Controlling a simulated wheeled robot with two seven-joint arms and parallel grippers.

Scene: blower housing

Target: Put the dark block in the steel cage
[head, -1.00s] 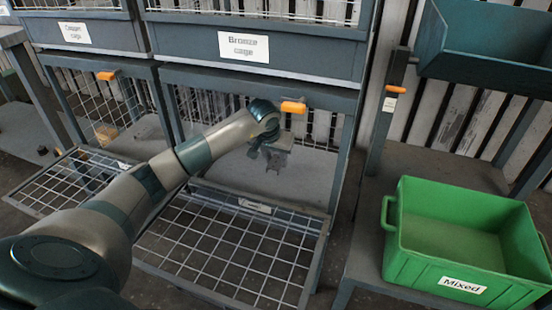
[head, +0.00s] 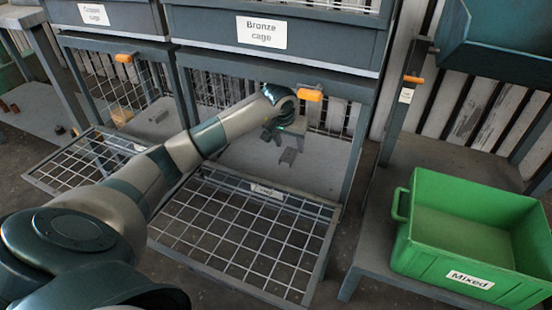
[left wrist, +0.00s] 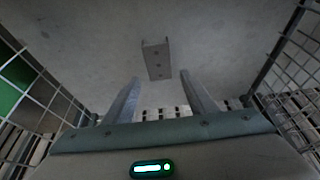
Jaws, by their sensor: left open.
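My left gripper (head: 282,132) reaches through the open front of the lower cage (head: 320,179) under the bronze cage. Its two fingers (left wrist: 160,75) are spread and empty in the left wrist view. A grey, channel-shaped block with small holes (head: 289,156) is just below it, apparently on the cage floor. The block (left wrist: 156,60) shows beyond the fingertips, apart from them. It looks mid-grey; I cannot tell for sure that it is the dark block. The lower cage's door is folded down, and its label (head: 267,191) is too blurred to read. My right gripper is not in view.
The bronze cage label (head: 262,33) is above. An orange handle (head: 309,95) is close to my left wrist. A similar open cage (head: 82,163) stands to the left, and a green "Mixed" bin (head: 470,235) to the right. Mesh walls flank the gripper.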

